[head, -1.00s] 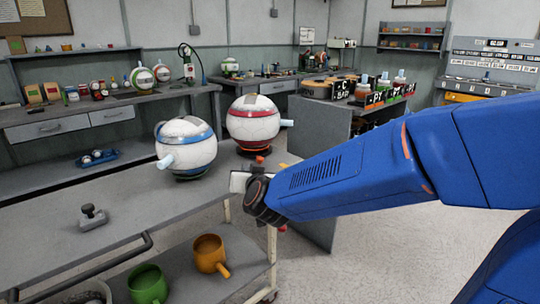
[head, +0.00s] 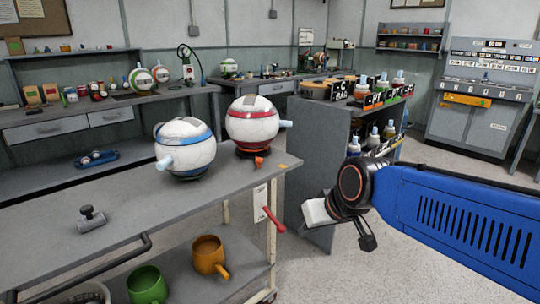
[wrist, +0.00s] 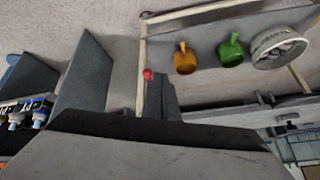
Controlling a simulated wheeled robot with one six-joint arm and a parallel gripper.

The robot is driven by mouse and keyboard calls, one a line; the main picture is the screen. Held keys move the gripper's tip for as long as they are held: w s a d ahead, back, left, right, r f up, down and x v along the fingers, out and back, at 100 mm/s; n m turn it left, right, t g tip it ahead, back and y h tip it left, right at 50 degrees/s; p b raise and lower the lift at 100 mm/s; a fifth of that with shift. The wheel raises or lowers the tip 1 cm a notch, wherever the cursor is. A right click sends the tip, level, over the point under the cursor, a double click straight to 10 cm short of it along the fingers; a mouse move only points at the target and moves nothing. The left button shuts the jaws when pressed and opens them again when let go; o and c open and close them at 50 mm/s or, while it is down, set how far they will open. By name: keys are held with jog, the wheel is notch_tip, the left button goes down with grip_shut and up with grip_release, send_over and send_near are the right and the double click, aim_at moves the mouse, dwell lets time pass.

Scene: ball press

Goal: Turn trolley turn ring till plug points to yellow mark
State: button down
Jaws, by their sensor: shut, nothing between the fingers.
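The trolley (head: 110,215) has a grey top with two white balls near its far right end. The red-banded ball (head: 252,122) sits on a dark base, its pale blue plug (head: 286,124) pointing right. The blue-banded ball (head: 185,150) has a pale blue plug (head: 165,162) pointing to the front left. A small red-orange tab (head: 259,161) shows below the red-banded ball. A small yellow-orange patch (head: 283,166) lies near the trolley's right edge. A red handle (head: 272,218) juts from the trolley's end. My gripper (head: 366,241) is shut and empty, right of that handle and apart from it.
An orange mug (head: 209,254) and a green mug (head: 147,285) stand on the lower shelf. A grey clamp-like piece (head: 92,218) lies on the trolley top. A grey cabinet (head: 317,145) with bottles stands behind my gripper.

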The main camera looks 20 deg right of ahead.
jog(key=w+d+r+m+y, duration=0.15)
jog(key=w+r, duration=0.35)
jog(key=w, duration=0.5)
jog(key=w+d+r+g, duration=0.1)
jog(key=w+d+r, duration=0.25)
jog(key=w, duration=0.55)
jog(key=w+d+r+m+y, duration=0.15)
jog(key=w+r, duration=0.35)
jog(key=w, duration=0.5)
jog(key=shift+n+h, duration=0.3)
jog(key=shift+n, duration=0.1)
jog(key=x, duration=0.7)
jog(key=a+x, duration=0.1)
jog(key=x, duration=0.2)
jog(key=shift+s+a, duration=0.15)
jog(key=shift+a, duration=0.05)
jog(key=shift+w+a+f, duration=0.15)
jog(key=shift+w+a, duration=0.1)
jog(key=shift+a, duration=0.55)
jog(key=shift+a, duration=0.15)
